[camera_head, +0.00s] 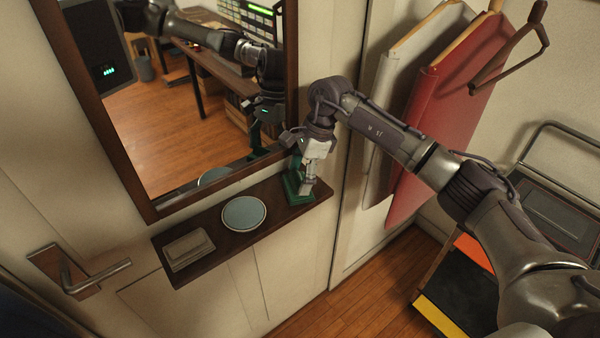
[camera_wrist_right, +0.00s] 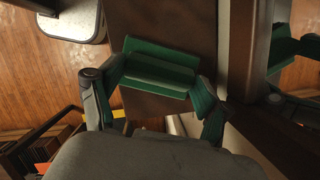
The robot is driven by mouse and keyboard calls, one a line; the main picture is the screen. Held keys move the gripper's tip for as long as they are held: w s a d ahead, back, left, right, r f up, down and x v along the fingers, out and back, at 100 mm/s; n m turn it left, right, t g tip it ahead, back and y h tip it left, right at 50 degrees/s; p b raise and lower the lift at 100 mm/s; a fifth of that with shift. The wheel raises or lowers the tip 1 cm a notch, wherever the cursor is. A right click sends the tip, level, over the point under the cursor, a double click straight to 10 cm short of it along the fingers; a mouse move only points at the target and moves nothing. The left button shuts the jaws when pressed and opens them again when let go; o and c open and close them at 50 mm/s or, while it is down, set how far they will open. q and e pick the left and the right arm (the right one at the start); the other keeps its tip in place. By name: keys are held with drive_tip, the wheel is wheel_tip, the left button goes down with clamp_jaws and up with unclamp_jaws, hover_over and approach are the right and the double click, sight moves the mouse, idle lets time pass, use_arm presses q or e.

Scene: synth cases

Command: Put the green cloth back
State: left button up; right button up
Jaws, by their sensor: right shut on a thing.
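The green cloth (camera_head: 297,198) is a small folded pad at the right end of a dark brown wall shelf (camera_head: 275,211). My right gripper (camera_head: 304,187) comes down over it from above and is shut on it. In the right wrist view the green cloth (camera_wrist_right: 160,72) spans the gap between the fingers of my right gripper (camera_wrist_right: 155,88), with the dark shelf behind it. I cannot tell whether the cloth rests on the shelf or is just above it. My left gripper is not in view.
A blue-grey round dish (camera_head: 244,213) and a flat grey-beige item (camera_head: 188,247) lie on the shelf, left of the cloth. A framed mirror (camera_head: 200,130) above reflects my arm and the room. Red (camera_head: 450,110) hangings are at right. A door handle (camera_head: 100,276) juts out at left.

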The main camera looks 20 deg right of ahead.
drive_tip(key=shift+f, duration=0.1)
drive_tip(key=o, duration=1)
drive_tip(key=shift+c, duration=0.2)
drive_tip(key=shift+r, duration=0.25)
drive_tip(key=b+v, duration=0.4)
drive_tip(key=v, duration=0.8)
drive_tip(key=shift+f, duration=0.2)
